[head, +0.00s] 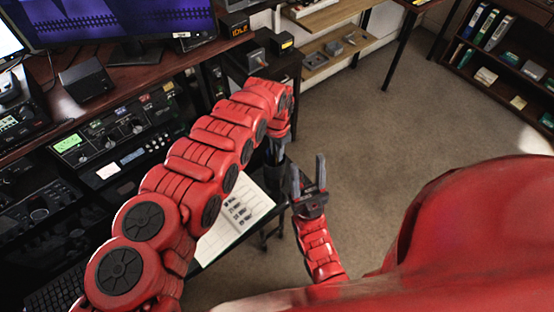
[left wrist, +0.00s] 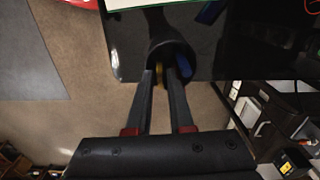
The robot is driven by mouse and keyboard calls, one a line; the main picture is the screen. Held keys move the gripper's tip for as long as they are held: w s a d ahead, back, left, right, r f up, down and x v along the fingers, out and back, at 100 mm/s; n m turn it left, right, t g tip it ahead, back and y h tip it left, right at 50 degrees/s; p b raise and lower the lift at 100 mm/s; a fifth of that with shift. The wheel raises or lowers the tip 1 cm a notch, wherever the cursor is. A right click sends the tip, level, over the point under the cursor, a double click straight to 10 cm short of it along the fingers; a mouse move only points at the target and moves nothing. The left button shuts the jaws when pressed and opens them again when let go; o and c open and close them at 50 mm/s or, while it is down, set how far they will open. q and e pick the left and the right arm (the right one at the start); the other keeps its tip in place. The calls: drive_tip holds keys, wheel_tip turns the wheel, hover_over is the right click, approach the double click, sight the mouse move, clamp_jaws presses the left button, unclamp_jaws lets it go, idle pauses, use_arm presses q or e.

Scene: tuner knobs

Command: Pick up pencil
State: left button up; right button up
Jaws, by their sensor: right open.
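In the left wrist view a black round cup (left wrist: 182,52) stands at the edge of a dark glossy desktop. A yellow item, likely the pencil (left wrist: 158,76), shows small in it beside a blue item (left wrist: 184,68). My left gripper (left wrist: 160,72) reaches over the cup with its fingertips on either side of the yellow item; whether they touch it is unclear. In the head view my left gripper (head: 276,150) is partly hidden by its arm, and the pencil cannot be made out. My right gripper (head: 308,168) is open and empty, right of the desk.
An open notebook (head: 238,215) lies on the desk, left of the cup. Radio units (head: 125,130) and a monitor (head: 120,20) stand at the left. Shelves (head: 330,50) stand at the back. The carpet (head: 400,120) at the right is clear.

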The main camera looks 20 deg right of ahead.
use_arm(q)
drive_tip(key=shift+f, duration=0.9)
clamp_jaws()
drive_tip(key=shift+r, duration=0.15)
